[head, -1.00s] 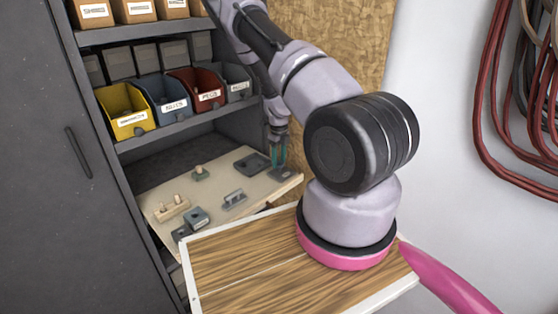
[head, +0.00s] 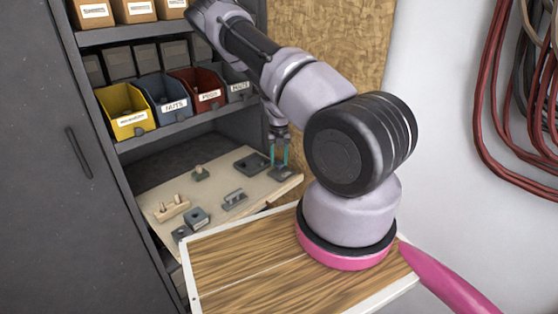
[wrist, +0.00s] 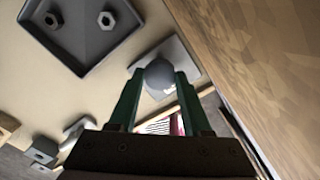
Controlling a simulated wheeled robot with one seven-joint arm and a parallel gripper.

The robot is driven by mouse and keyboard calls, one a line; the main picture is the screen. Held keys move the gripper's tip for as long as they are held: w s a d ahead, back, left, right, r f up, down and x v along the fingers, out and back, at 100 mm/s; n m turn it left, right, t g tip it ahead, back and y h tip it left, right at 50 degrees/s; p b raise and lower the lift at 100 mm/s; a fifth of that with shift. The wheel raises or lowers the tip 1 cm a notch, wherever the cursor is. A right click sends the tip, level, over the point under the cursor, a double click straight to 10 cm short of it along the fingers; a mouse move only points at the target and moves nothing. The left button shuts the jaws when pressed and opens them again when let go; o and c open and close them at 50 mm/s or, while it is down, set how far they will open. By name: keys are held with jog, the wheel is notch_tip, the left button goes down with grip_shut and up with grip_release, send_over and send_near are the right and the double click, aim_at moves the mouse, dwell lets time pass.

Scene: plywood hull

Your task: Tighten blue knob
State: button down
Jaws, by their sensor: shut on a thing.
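My gripper (wrist: 160,86) is shut on a round blue-grey knob (wrist: 159,73) in the wrist view, with one green finger on each side of it. The knob stands on a light grey square plate (wrist: 181,54). In the head view my gripper (head: 279,160) points down at the right end of the board (head: 222,199), over a small dark plate (head: 284,174). The knob is too small to make out there. How tight it is cannot be seen.
A dark tray with nuts (wrist: 82,28) lies beside the knob, also seen in the head view (head: 252,162). A handle fixture (head: 234,198), a pegged block (head: 172,209) and a square block (head: 197,217) are farther left. Shelf bins (head: 166,100) are above; a plywood wall (wrist: 255,60) is close on the right.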

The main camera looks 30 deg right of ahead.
aim_at(279, 163)
jog(key=shift+w+r+m, duration=0.1)
jog(key=shift+w+m, duration=0.05)
jog(key=shift+m, duration=0.15)
jog(key=shift+c, duration=1.7)
grip_release()
notch_tip(279, 163, up, 11)
